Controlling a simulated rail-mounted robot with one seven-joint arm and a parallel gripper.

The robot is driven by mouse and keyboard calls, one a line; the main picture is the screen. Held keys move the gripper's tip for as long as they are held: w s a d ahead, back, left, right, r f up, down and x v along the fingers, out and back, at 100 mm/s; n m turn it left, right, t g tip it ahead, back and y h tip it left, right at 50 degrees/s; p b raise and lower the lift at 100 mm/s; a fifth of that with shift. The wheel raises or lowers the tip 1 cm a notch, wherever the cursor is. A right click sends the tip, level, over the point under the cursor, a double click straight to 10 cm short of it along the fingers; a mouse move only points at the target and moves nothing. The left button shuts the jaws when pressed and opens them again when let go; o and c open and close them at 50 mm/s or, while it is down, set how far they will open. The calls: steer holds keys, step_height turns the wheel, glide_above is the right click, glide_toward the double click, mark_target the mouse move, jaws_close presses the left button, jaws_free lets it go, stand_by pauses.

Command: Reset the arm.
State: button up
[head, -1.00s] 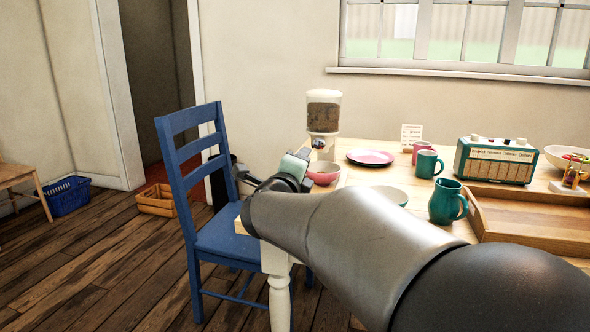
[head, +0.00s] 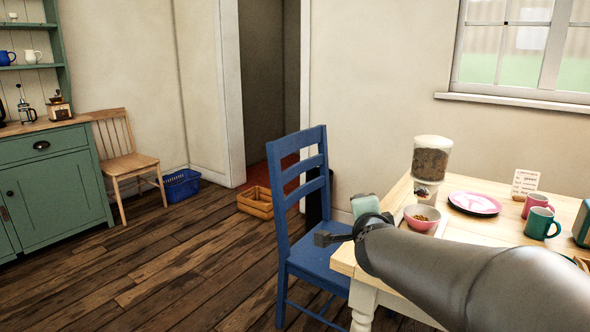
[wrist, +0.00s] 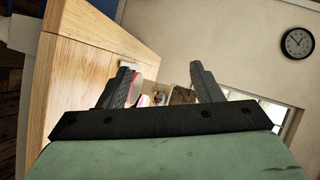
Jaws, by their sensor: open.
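My arm reaches in from the lower right of the head view, over the left part of the wooden table (head: 398,262). My gripper (head: 326,238) is at its far end, by the table's left edge and in front of the blue chair (head: 312,258). In the wrist view my gripper (wrist: 163,82) has its two dark fingers wide apart, with nothing held between them. The fingers lie in front of the table edge and tabletop items, clear of contact as far as I can see.
A pink bowl (head: 421,217) with brown food stands right beside my arm, below the cereal dispenser (head: 431,160). A pink plate (head: 474,203), a pink mug (head: 537,204) and a teal mug (head: 541,224) stand farther right. Open floor lies left of the chair.

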steer(key=s+a+r+n+g+y+p, duration=0.3)
steer(key=s+a+n+g+p, duration=0.1)
steer(key=s+n+p, duration=0.25)
steer(key=s+d+n+g+p, duration=0.1)
steer(key=s+n+g+p, duration=0.4)
steer(key=s, duration=0.6)
steer(key=s+d+n+g+h+p, duration=0.1)
steer(key=s+n+g+p, duration=0.4)
steer(key=s+p, duration=0.4)
steer(key=s, duration=0.3)
steer(key=shift+s+d+r, duration=0.15)
steer(key=shift+r, duration=0.1)
